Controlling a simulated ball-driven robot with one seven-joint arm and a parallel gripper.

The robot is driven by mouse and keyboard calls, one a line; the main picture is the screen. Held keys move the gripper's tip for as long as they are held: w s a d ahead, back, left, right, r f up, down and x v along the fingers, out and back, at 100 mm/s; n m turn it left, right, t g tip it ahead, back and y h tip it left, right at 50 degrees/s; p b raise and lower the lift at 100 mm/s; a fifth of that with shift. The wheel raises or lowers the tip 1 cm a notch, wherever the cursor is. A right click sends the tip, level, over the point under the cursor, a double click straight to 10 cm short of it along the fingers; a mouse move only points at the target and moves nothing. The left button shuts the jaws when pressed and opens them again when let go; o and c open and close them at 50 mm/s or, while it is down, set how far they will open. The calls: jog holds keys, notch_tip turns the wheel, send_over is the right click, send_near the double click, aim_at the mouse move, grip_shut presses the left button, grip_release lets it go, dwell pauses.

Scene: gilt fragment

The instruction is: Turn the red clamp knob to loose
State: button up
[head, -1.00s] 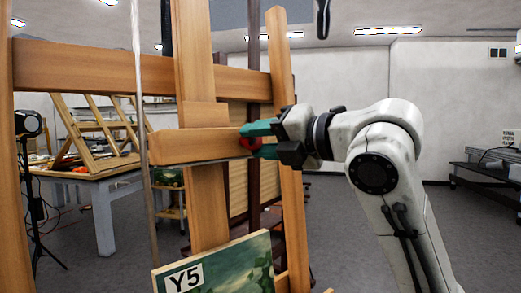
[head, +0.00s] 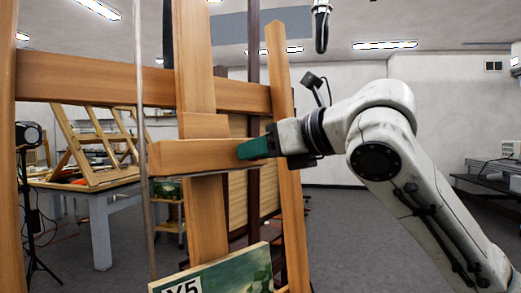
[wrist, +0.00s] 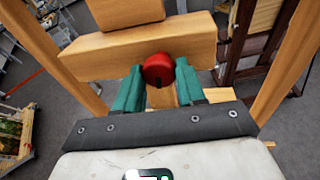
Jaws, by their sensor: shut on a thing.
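The red clamp knob (wrist: 158,69) is on the face of a wooden easel crossbar (wrist: 100,56) in the wrist view. My gripper (wrist: 158,80) is at the knob, with one green finger on each side, shut on it. In the head view my gripper (head: 250,149) is at the right end of the easel's short crossbar (head: 190,156), and its hand and finger hide the knob. The knob's turn mark cannot be made out.
A painting labelled Y5 (head: 228,271) stands low on the easel. The easel's right leg (head: 285,150) rises close behind my gripper. A table (head: 95,190) with a wooden frame is at the left, beside a lamp stand (head: 28,190). Grey floor is open at the right.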

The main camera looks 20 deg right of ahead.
jog(key=shift+r+n+h, duration=0.1)
jog(key=shift+n+h, duration=0.3)
jog(key=shift+n, duration=0.6)
jog(key=o, duration=1)
jog(key=shift+o, duration=0.2)
jog(key=v, duration=1)
jog(key=shift+s+b, duration=0.3)
jog(key=shift+d+r, duration=0.1)
jog(key=shift+d, duration=0.05)
